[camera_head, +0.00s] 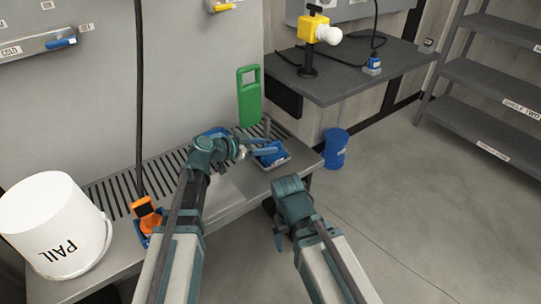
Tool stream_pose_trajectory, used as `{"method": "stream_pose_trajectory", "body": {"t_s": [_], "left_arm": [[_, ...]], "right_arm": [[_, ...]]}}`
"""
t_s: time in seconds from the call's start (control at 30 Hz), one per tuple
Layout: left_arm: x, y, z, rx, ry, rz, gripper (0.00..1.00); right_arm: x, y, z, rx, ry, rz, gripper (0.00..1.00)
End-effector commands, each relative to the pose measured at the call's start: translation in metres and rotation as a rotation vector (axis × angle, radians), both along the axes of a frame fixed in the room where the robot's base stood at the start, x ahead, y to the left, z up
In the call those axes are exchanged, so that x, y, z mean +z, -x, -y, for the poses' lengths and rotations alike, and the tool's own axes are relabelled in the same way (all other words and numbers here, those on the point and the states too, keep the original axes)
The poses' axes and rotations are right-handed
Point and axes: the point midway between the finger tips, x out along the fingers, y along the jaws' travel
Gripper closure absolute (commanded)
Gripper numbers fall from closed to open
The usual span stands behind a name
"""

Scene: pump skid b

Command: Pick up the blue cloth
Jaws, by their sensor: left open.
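A small tray (284,163) sits on the slatted metal bench, near its right end. A blue cloth (272,158) appears to lie in it, partly hidden by my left gripper. My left gripper (266,149) is open, with its fingers over the tray and close to the cloth; I cannot tell whether they touch it. My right gripper (278,240) hangs low in front of the bench, mostly hidden by its own wrist, so its jaws cannot be read.
A white pail (55,225) stands on the bench at left, with an orange tool (147,214) beside it. A green board (249,96) stands behind the tray. A blue bin (335,148) is on the floor. A grey table (350,80) holds a yellow lamp (312,30).

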Motion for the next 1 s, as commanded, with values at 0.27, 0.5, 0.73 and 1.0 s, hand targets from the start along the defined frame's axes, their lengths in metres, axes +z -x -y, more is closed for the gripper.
{"method": "stream_pose_trajectory", "body": {"t_s": [0.27,0.5,0.73,1.0], "left_arm": [[-0.010,-0.012,0.016,-0.003,0.000,0.000,0.43],[-0.022,-0.030,0.040,-0.002,0.000,-0.001,0.43],[-0.021,-0.030,0.041,0.000,0.000,0.000,0.43],[-0.021,-0.030,0.041,0.000,0.000,0.000,0.91]], "right_arm": [[-0.010,0.000,0.000,0.001,0.000,0.000,0.08],[-0.022,0.000,0.000,0.003,-0.001,0.000,0.08],[-0.021,0.000,0.000,0.004,-0.001,0.000,0.08],[-0.021,0.000,0.000,0.003,-0.001,0.000,0.08]]}}
